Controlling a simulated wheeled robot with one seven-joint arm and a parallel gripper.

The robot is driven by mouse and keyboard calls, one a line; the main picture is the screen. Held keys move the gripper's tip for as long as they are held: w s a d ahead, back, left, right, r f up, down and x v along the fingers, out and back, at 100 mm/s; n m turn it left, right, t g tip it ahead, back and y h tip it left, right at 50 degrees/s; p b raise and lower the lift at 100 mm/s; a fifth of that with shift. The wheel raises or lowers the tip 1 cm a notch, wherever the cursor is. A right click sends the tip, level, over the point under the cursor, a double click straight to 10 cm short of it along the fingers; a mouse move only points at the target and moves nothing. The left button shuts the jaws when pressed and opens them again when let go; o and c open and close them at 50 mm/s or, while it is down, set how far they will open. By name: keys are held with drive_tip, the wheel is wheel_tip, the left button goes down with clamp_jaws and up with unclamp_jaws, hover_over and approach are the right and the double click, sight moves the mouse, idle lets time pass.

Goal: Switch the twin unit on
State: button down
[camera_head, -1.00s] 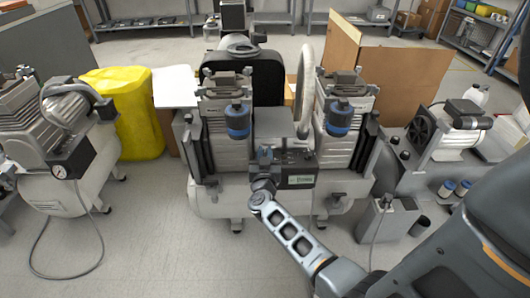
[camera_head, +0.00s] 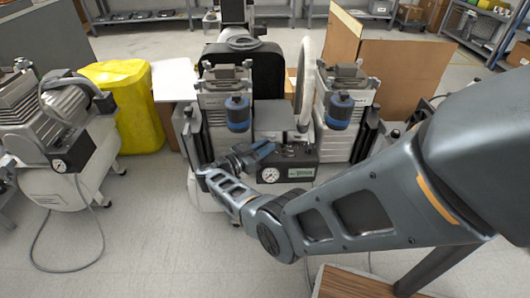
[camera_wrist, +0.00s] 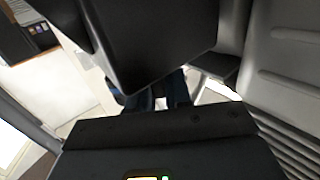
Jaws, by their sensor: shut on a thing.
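The twin unit (camera_head: 215,125) stands in the middle of the head view, with two grey ribbed pump heads, blue-bottomed filters and a white tank. Its dark control box (camera_head: 300,172), with a round gauge (camera_head: 270,174) and a green-lit label, sits low between the heads. My gripper (camera_head: 262,151) is at the upper left of this box, reaching in from the left. In the wrist view a large black block (camera_wrist: 150,45) hides most of my fingers. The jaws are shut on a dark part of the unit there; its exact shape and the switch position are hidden.
A single compressor (camera_head: 70,140) with a gauge and trailing hose stands at left, before a yellow-covered thing (camera_head: 125,100). Cardboard panels (camera_head: 400,80) stand behind right. My arm covers the right foreground. A wooden-topped surface (camera_head: 365,284) shows at the bottom.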

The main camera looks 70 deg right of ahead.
drive_tip(key=m+g+y+b, duration=0.4)
drive_tip(key=g+b, duration=0.1)
drive_tip(key=shift+w+f+b, duration=0.1)
drive_tip(key=shift+f+b, duration=0.25)
drive_tip(key=shift+f, duration=0.05)
drive_tip(key=m+y+b, duration=0.1)
drive_tip(key=m+g+y+b, duration=0.1)
drive_tip(key=shift+r+g+y+b, duration=0.25)
drive_tip(key=shift+g+y+b, duration=0.05)
drive_tip(key=shift+b, duration=0.05)
drive_tip(key=shift+r, duration=0.1)
drive_tip(key=c, duration=1.1)
unclamp_jaws()
drive_tip(key=shift+c, duration=0.2)
drive_tip(key=shift+r+p, duration=0.2)
drive_tip(key=shift+p, duration=0.4)
